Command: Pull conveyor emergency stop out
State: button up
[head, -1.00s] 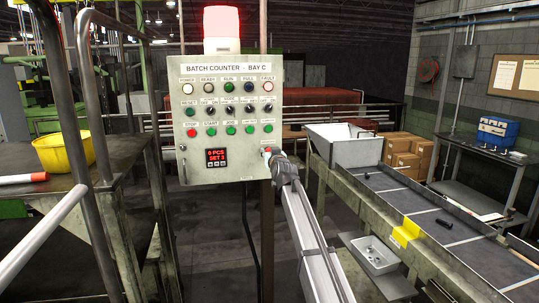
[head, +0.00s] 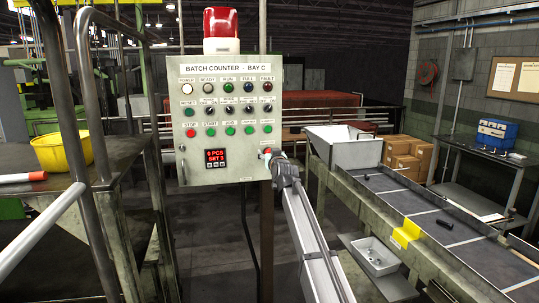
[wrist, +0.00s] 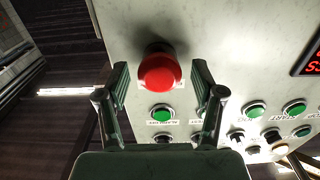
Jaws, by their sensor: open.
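The red mushroom-shaped stop button (wrist: 160,70) stands out from the pale panel face in the wrist view. A little of its red shows at the lower right of the control box in the head view (head: 267,151). My gripper (wrist: 160,92) is open, with one finger on each side of the button and visible gaps between fingers and button. In the head view my gripper (head: 274,160) is at the box's lower right corner and partly covers the button. Whether the button is pressed in or out cannot be told.
The control box (head: 228,172) carries several lamps and green buttons, some close to my fingers in the wrist view (wrist: 162,112). A red display (head: 215,158) sits left of the button. A beacon (head: 221,24) tops the box. The conveyor (head: 432,222) runs at the right.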

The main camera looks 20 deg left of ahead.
jog(key=v, duration=1.1)
jog(key=shift+s, duration=0.25)
jog(key=shift+d, duration=0.1)
